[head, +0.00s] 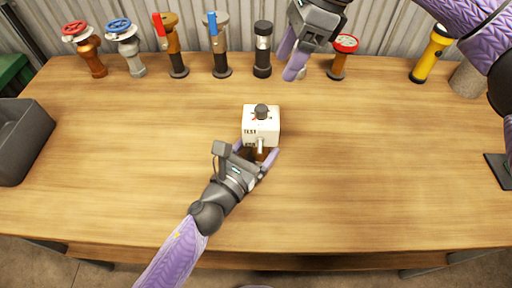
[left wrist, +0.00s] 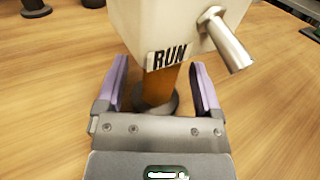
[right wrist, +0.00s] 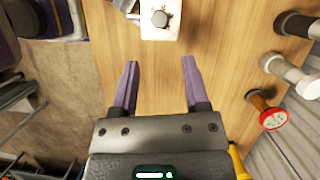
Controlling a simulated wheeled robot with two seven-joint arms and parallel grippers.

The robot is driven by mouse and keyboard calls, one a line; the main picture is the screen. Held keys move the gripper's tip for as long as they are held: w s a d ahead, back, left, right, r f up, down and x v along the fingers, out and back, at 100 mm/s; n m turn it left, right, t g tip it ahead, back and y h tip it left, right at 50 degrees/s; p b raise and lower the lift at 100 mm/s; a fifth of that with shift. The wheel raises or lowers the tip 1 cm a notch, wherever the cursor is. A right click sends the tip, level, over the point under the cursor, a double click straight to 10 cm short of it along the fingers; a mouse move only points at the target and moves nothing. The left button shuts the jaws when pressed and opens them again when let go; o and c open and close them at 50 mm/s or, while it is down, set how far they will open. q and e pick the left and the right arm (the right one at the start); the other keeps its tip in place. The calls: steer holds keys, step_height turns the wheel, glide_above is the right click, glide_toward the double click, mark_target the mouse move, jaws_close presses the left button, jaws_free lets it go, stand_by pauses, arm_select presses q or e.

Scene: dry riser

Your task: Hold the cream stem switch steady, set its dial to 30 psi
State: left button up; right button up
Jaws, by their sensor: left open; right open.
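The cream stem switch (head: 270,129) stands upright mid-table, a cream box on an orange-brown stem (left wrist: 160,85) with a dark round foot. A dark dial knob (head: 261,109) sits on its top; the right wrist view shows this knob (right wrist: 160,18) too, but its marks are too small to read. A metal lever (left wrist: 228,42) sticks out near a RUN label. My left gripper (head: 257,153) is open, its fingers on either side of the stem with gaps showing. My right gripper (head: 288,61) is open and empty, above the table behind and right of the switch.
A yellow flashlight (head: 428,56) stands at back right. A dark bin (head: 22,140) is at far left. The table around the switch is clear.

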mark_target(262, 107)
arm_select(q)
jaws_close()
stand_by(0.3)
arm_select(e)
steer(key=shift+o, duration=0.8)
steer(key=shift+a, duration=0.1)
arm_select(q)
steer(key=shift+a, duration=0.1)
arm_select(e)
steer(key=a+r+n+h, duration=0.2)
steer(key=a+n+h, duration=0.2)
steer(key=n, duration=0.2)
steer(key=shift+n+t, duration=0.3)
steer(key=f, duration=1.1)
steer(key=shift+s+d+f, duration=0.1)
steer(key=shift+s+d, duration=0.1)
steer(key=shift+s, duration=0.05)
jaws_close()
